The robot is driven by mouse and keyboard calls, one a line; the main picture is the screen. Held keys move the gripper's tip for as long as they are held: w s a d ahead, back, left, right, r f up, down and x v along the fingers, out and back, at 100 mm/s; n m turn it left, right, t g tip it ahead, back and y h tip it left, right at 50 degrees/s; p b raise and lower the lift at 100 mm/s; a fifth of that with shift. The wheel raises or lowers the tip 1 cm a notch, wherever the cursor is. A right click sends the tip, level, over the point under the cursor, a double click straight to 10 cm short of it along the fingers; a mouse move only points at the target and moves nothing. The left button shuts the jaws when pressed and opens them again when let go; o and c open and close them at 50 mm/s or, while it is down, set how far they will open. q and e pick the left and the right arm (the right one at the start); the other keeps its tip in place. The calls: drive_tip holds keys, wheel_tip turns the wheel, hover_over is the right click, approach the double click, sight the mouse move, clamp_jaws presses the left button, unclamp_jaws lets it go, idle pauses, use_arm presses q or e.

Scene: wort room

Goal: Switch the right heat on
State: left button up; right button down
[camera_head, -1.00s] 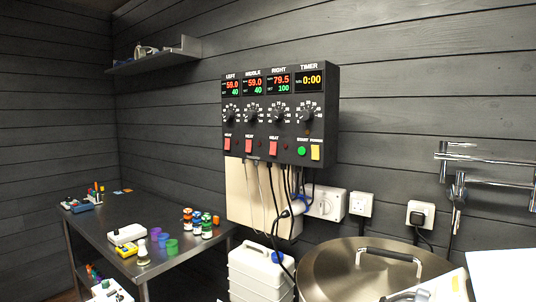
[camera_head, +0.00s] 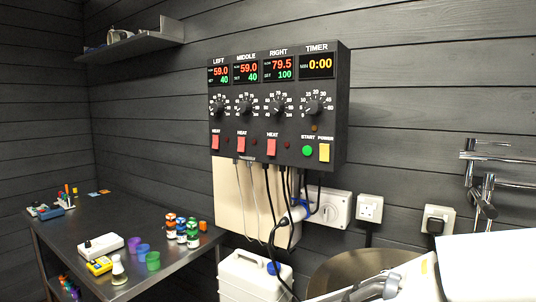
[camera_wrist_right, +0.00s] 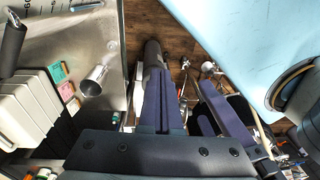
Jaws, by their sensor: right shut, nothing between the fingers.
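The black control box (camera_head: 275,108) hangs on the dark plank wall in the head view. Its column marked RIGHT shows 79.5 in red and 100 in green, with a black knob (camera_head: 279,106) below. The right heat switch (camera_head: 271,147) is a red rocker at the bottom of that column. My right gripper (camera_wrist_right: 153,62) shows in the wrist view, shut and empty, pointing over the floor and away from the box. My left gripper is out of view.
A metal table (camera_head: 110,225) with bottles and coloured cups stands at the left. A white canister (camera_head: 250,278) and a round steel lid (camera_head: 335,268) are below the box. Cables hang under it. Chrome fittings (camera_head: 482,190) stick out at the right.

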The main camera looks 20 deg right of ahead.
drive_tip(key=w+r+n+t+y+p, duration=0.1)
drive_tip(key=w+r+n+t+p, duration=0.1)
drive_tip(key=w+r+t, duration=0.5)
drive_tip(key=w+r+n+y+p, duration=0.15)
drive_tip(key=w+r, duration=0.45)
drive_tip(key=w, duration=0.6)
drive_tip(key=w+d+r+n+t+h+p, duration=0.2)
drive_tip(key=w+d+r+t, duration=0.2)
drive_tip(key=d+r, duration=0.5)
drive_tip(key=w+d+r+n+t+h+p, duration=0.2)
drive_tip(key=w+d+r+t, duration=0.3)
drive_tip(key=w+d+r, duration=0.3)
wheel_tip(320, 180, up, 5)
drive_tip(key=shift+w+d+f+n+t+h, duration=0.2)
drive_tip(key=shift+w+d+n+t+h, duration=0.15)
drive_tip(key=shift+h, duration=0.5)
